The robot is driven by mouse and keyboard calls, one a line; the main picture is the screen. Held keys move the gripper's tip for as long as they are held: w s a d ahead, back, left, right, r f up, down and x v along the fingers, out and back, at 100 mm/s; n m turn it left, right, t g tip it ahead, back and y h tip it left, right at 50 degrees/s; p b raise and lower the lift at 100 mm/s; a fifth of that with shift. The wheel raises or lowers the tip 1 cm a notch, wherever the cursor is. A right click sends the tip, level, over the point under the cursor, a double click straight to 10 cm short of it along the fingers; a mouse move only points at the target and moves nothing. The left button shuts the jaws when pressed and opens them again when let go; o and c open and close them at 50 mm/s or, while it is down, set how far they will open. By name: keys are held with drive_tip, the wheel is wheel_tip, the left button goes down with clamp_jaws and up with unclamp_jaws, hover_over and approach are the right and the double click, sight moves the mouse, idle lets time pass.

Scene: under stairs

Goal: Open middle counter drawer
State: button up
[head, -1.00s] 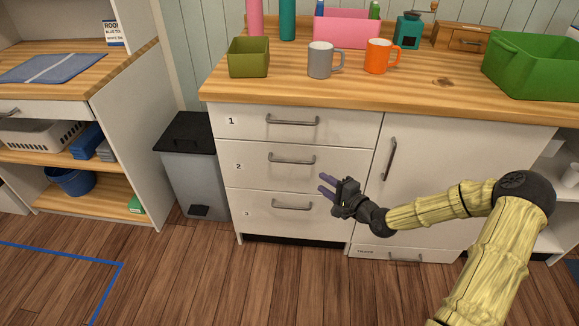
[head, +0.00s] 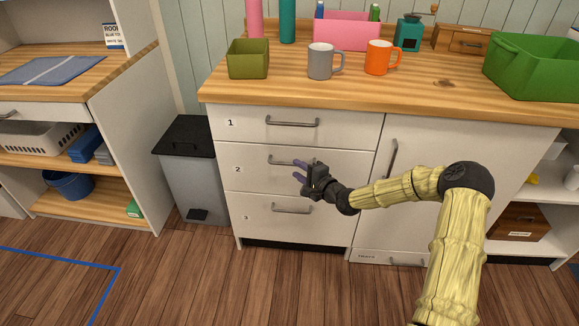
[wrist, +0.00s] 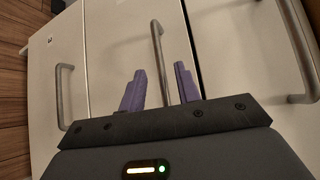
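The middle counter drawer (head: 258,176), marked 2, is shut flush in the white counter. Its grey bar handle (head: 277,160) is partly hidden behind my gripper (head: 298,170). My gripper is open, with its two purple fingers apart in front of the drawer's right half. In the wrist view the middle handle (wrist: 157,45) runs upright in the picture. Its lower end shows in the gap between the fingers of my gripper (wrist: 160,85). I cannot tell whether they touch it.
Drawer 1 (head: 250,122) above and drawer 3 (head: 250,220) below are shut. A cabinet door (head: 420,165) is shut to the right. A grey bin (head: 190,180) stands left of the counter. Mugs and boxes stand on the wooden countertop (head: 290,90). The floor in front is clear.

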sight(290, 164)
drive_tip(key=b+x, duration=0.1)
drive_tip(key=x, duration=0.4)
drive_tip(key=shift+w+a+f, duration=0.1)
drive_tip(key=shift+w+a, duration=0.05)
drive_tip(key=shift+a, duration=0.05)
clamp_jaws()
idle(1.2)
